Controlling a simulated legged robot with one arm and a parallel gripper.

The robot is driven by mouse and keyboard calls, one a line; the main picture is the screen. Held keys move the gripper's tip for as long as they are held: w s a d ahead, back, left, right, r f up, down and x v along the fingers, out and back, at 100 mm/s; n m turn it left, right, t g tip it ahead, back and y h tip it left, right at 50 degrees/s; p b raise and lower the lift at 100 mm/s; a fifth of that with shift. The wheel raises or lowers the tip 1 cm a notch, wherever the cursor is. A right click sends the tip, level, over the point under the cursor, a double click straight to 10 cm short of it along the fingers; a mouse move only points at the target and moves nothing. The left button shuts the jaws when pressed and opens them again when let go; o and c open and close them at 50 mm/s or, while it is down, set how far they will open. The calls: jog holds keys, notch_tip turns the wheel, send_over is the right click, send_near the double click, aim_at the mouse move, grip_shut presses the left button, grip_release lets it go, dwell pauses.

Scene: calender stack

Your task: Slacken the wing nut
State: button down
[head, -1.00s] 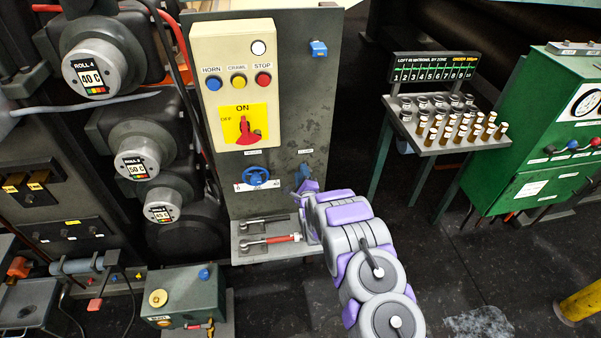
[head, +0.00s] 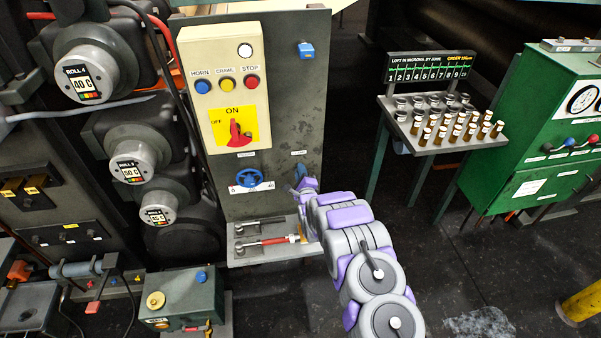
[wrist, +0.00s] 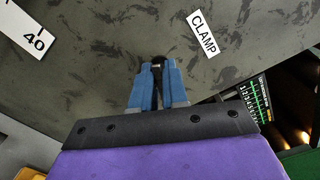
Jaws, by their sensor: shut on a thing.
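My gripper (head: 301,176) is at the lower right of the grey upright panel, just below a small white label. In the wrist view its two blue fingers (wrist: 157,78) are closed around a narrow dark piece (wrist: 157,72), which I take to be the wing nut. The CLAMP label (wrist: 203,34) is just above and to the right of the fingers. The fingers hide most of the wing nut, so its wings and turn angle cannot be made out. In the head view the gripper and wing nut are too small to separate.
A blue handwheel (head: 250,177) with a scale sits left of the gripper. Above it is a cream control box (head: 222,85) with a red switch. Below, a shelf holds two levers, one with a red grip (head: 265,242). A rack of brown vials (head: 440,125) stands to the right.

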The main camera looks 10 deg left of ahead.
jog(key=shift+w+d+f, duration=0.1)
jog(key=shift+d+f, duration=0.1)
jog(key=shift+d, duration=0.25)
jog(key=shift+a+r, duration=0.1)
jog(key=shift+a, duration=0.35)
jog(key=shift+d+n+p, duration=0.1)
jog(key=shift+n+p, duration=0.35)
jog(key=shift+n, duration=0.15)
jog(key=n+p, duration=0.1)
jog(key=n, duration=0.2)
jog(key=shift+r+n+p, duration=0.15)
jog(key=shift+n+p, duration=0.15)
jog(key=n+p, duration=0.1)
jog(key=n, duration=0.5)
jog(key=shift+f, duration=0.2)
jog(key=n, duration=0.4)
jog(key=shift+a+f+n+p, duration=0.1)
jog(key=shift+a+n+p, duration=0.1)
jog(key=shift+n+p, duration=0.2)
jog(key=shift+f+n, duration=0.1)
jog(key=shift+n, duration=1.3)
jog(key=shift+d, duration=0.1)
